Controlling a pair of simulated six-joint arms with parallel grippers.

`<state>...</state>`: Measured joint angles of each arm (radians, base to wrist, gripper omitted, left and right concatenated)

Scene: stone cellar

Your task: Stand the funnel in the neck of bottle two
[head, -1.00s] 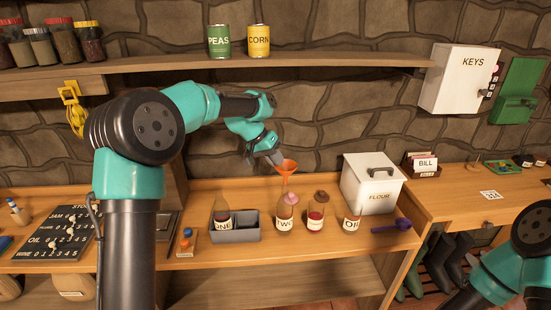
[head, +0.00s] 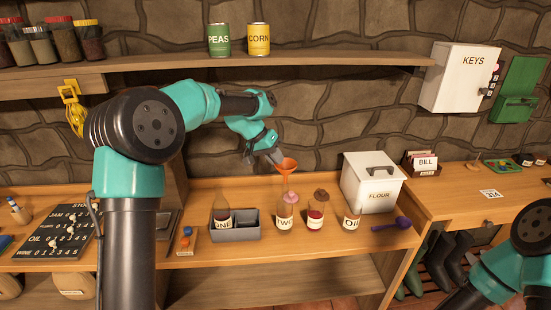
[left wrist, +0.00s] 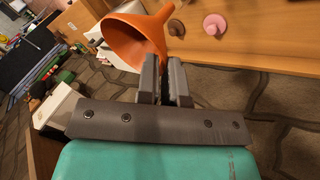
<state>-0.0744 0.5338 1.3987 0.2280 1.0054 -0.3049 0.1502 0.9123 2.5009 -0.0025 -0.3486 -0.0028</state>
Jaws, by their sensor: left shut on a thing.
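The orange funnel (head: 286,167) is upright, wide mouth up, above bottle two (head: 285,211) on the counter. In the head view its spout end is close to the bottle's top; I cannot tell whether it touches or enters the neck. My left gripper (head: 279,160) is shut on the funnel, at its side. The funnel (left wrist: 132,35) also shows in the left wrist view, held between the fingertips (left wrist: 165,60). My right gripper is out of view.
The flour box (head: 371,184) and purple scoop (head: 392,225) are farther right.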

